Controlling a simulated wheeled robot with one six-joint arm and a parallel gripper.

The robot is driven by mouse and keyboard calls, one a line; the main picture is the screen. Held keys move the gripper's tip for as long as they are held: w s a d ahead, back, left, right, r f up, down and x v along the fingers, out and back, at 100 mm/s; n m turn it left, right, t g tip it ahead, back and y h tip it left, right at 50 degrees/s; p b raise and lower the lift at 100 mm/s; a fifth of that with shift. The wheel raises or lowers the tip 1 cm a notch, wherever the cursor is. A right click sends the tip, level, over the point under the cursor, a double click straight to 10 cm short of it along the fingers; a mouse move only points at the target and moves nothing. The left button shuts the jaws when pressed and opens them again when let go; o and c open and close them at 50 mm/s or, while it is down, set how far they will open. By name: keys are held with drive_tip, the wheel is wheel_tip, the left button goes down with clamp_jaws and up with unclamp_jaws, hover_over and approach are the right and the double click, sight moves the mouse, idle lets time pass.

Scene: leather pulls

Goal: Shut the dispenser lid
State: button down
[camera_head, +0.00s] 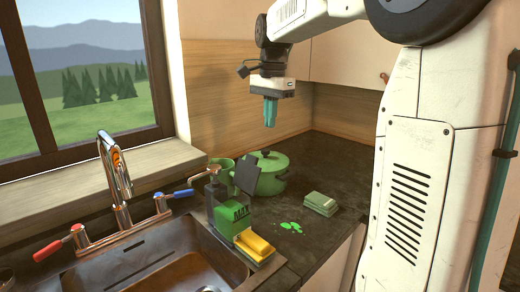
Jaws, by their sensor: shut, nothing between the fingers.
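The dispenser (227,214) stands on the counter at the right edge of the sink. It is dark with a green front, and a metal spout sticks out to the left at its top. A dark flat flap, which looks like its lid (247,178), stands raised and tilted at its upper right. My gripper (270,124) has teal fingers that are shut and empty, pointing down. It hangs in the air above and to the right of the lid, apart from it. The lid's hinge is too small to make out.
A green lidded pot (272,174) stands close behind the lid, with a green cup (222,164) beside it. A yellow sponge (255,246) lies in front of the dispenser. Folded green cloths (320,204) and a green spill (291,227) are to the right. The tap (117,180) rises at left.

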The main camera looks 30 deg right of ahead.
hover_over(248, 173)
drive_tip(key=w+d, duration=0.1)
drive_tip(key=d, duration=0.3)
drive_tip(key=shift+f, duration=4.25)
drive_tip(key=shift+r, duration=0.1)
